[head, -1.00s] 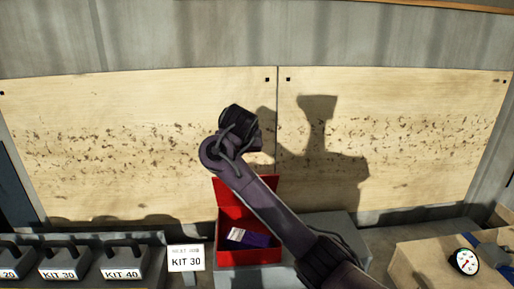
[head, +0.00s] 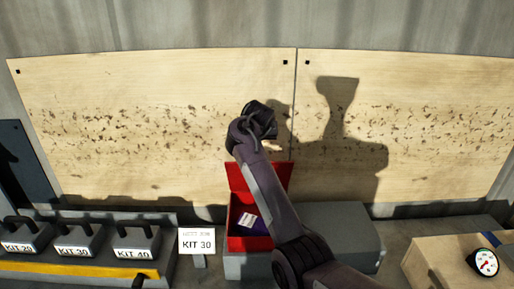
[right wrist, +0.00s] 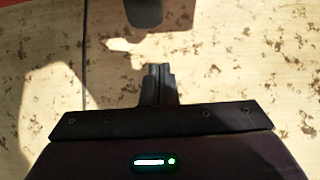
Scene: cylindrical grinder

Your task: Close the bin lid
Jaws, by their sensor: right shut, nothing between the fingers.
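The red bin (head: 232,236) sits in the lower middle of the head view. Its lid (head: 270,170) stands raised at the back, so the bin is open. A dark purple item with a white label (head: 248,220) lies inside. My right arm crosses in front of the bin's right side and hides part of it and of the lid. My right gripper (head: 262,119) is above the lid, in front of the wooden panel. In the right wrist view its fingers (right wrist: 158,84) are shut and empty. My left gripper is not in view.
Several grey kit weights (head: 80,242) with handles stand on the left. A KIT 30 sign (head: 197,241) stands just left of the bin. A grey box (head: 340,235) is to its right. A dial gauge (head: 485,262) is at far right. The wooden panel (head: 400,100) stands behind.

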